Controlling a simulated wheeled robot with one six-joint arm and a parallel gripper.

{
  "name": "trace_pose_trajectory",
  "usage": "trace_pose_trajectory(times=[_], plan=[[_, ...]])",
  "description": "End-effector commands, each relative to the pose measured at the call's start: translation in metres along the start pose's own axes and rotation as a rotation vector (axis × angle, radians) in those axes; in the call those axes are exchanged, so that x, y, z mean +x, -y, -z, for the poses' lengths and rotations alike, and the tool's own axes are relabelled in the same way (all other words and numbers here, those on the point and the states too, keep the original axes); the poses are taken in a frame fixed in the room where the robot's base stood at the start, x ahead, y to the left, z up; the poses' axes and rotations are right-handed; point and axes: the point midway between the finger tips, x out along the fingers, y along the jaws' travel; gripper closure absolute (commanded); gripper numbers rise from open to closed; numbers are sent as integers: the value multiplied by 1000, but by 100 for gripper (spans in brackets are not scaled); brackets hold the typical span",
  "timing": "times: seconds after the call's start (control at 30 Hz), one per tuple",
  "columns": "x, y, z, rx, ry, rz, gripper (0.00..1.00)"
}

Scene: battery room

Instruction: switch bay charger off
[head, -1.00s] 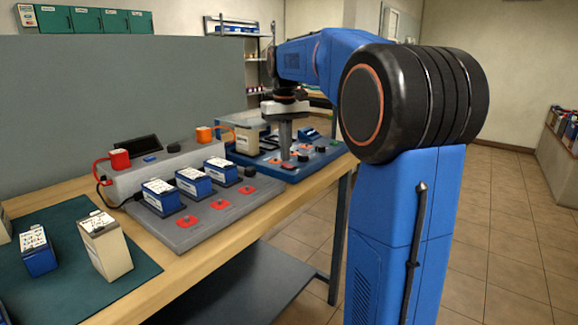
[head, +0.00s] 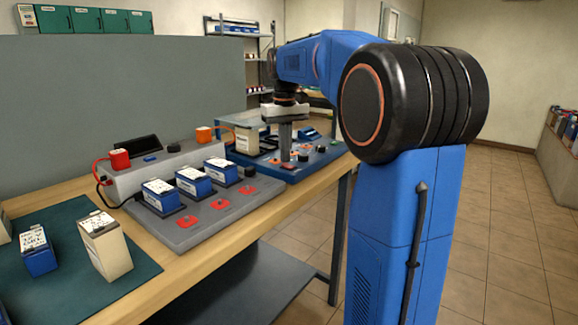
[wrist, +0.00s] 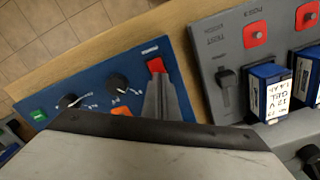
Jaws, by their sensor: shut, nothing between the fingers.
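A blue control panel (head: 318,160) stands at the far end of the bench. In the wrist view the panel (wrist: 90,70) bears a red switch (wrist: 155,65), an orange button (wrist: 122,111), a green button (wrist: 38,115) and two black knobs (wrist: 120,82). My gripper (head: 285,158) points down over the panel with its fingers shut and empty. In the wrist view the fingertips (wrist: 157,78) are right by the red switch; I cannot tell whether they touch it. No readable label tells me which unit is the bay charger.
A grey charging station (head: 190,232) with several blue batteries and red buttons sits beside the panel. In the wrist view it shows a black lever (wrist: 225,90). A green mat (head: 135,280) with batteries lies nearer. A grey partition (head: 120,90) stands behind the bench.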

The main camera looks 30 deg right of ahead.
Motion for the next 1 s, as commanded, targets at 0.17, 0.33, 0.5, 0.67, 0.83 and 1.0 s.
trace_pose_trajectory(times=[0.17, 0.33, 0.5, 0.67, 0.83, 1.0], plan=[[2, 0, 0, 0, 0, 0, 100], [4, 0, 0, 0, 0, 0, 100], [6, 0, 0, 0, 0, 0, 100], [8, 0, 0, 0, 0, 0, 100], [7, 0, 0, 0, 0, 0, 100], [-3, 0, 0, 0, -1, 0, 100]])
